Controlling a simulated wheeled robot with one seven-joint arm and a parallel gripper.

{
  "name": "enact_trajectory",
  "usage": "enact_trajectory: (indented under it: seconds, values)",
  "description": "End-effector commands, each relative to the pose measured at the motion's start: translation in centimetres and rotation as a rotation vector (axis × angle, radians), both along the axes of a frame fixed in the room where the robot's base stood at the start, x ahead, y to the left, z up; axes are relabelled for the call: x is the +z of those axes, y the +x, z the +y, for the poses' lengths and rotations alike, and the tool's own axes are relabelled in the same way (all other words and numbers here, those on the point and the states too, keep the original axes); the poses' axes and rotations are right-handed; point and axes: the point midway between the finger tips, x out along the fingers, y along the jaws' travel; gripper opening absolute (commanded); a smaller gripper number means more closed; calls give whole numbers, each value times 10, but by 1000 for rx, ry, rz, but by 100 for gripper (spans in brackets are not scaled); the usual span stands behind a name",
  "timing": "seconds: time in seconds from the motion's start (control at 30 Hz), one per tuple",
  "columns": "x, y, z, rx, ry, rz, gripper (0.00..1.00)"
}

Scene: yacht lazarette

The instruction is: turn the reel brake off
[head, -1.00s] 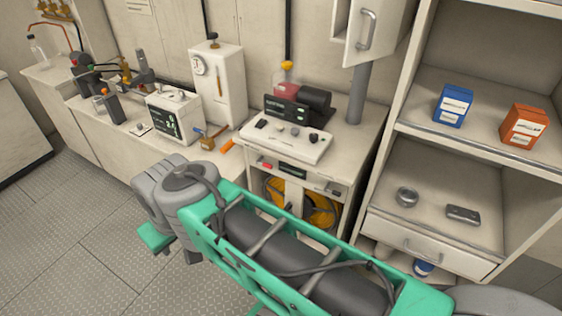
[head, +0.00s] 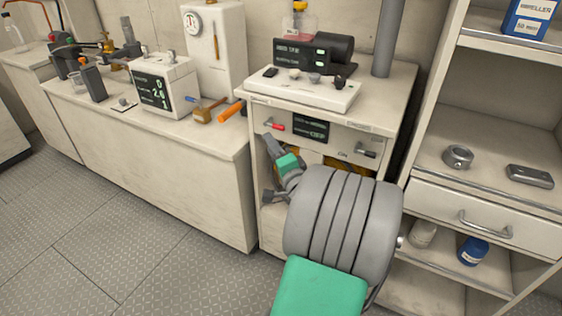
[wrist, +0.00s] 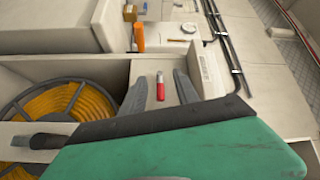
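A red-tipped lever (head: 275,126) sits at the left of the front panel under the counter. It also shows in the wrist view (wrist: 160,87), in line with the gap between my fingers. A second, dark lever (head: 366,153) is at the panel's right, near what looks like "ON" lettering. I cannot tell for certain which lever is the reel brake. My gripper (wrist: 160,76) is open and empty, in front of the panel's left part and just below the red lever in the head view. The orange hose reel (wrist: 68,108) is in the cabinet, mostly hidden by my arm in the head view.
A small display (head: 310,127) sits between the levers. A white console (head: 305,90) stands on the counter above. A mallet-like tool (head: 207,111) and an orange handle (head: 232,110) lie on the left bench. Shelves with a drawer (head: 485,217) are to the right. The floor at left is clear.

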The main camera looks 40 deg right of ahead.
Motion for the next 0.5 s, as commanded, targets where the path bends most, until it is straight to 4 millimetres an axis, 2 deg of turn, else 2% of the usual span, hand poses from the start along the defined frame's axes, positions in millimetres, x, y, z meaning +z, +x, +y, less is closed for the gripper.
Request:
enact_trajectory:
  seconds: [0.03,0.1,0.17,0.5]
  values:
    - [-15,-15,-20,-61,41,-57,37]
    - [-12,-25,-34,-104,72,-106,37]
    - [-8,-25,-39,-116,82,-121,37]
    - [4,30,-62,-111,79,-119,37]
